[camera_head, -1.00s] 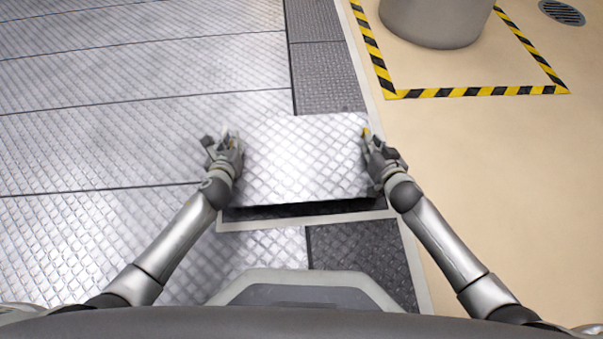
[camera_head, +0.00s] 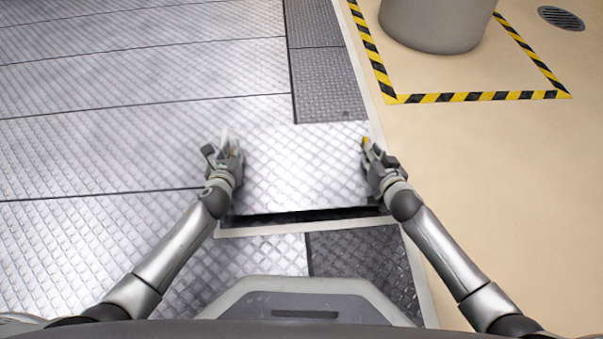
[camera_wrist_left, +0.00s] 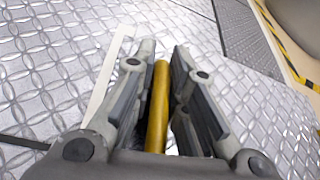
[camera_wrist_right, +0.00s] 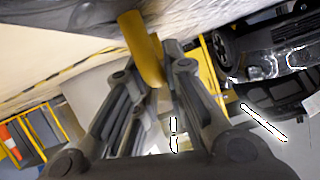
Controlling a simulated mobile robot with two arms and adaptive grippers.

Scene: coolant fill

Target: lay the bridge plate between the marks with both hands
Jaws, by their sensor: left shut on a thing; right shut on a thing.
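The bridge plate (camera_head: 305,170) is a bright diamond-tread sheet in the middle of the head view. It lies over or just above a dark gap (camera_head: 330,214), which shows as a strip along its near edge. My left gripper (camera_head: 232,150) is shut on the yellow handle (camera_wrist_left: 158,105) at the plate's left side. My right gripper (camera_head: 368,150) is at the plate's right side, shut on a yellow handle (camera_wrist_right: 145,55). A white mark line (camera_head: 265,230) runs along the near side of the gap. Whether the plate touches the floor cannot be told.
Dark tread panels lie beyond (camera_head: 328,85) and nearer (camera_head: 362,260). Bright floor plates (camera_head: 120,150) fill the left. On the right, beige floor (camera_head: 500,200) is clear. A grey cylinder (camera_head: 436,22) stands inside yellow-black tape (camera_head: 475,96), near a drain (camera_head: 561,18).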

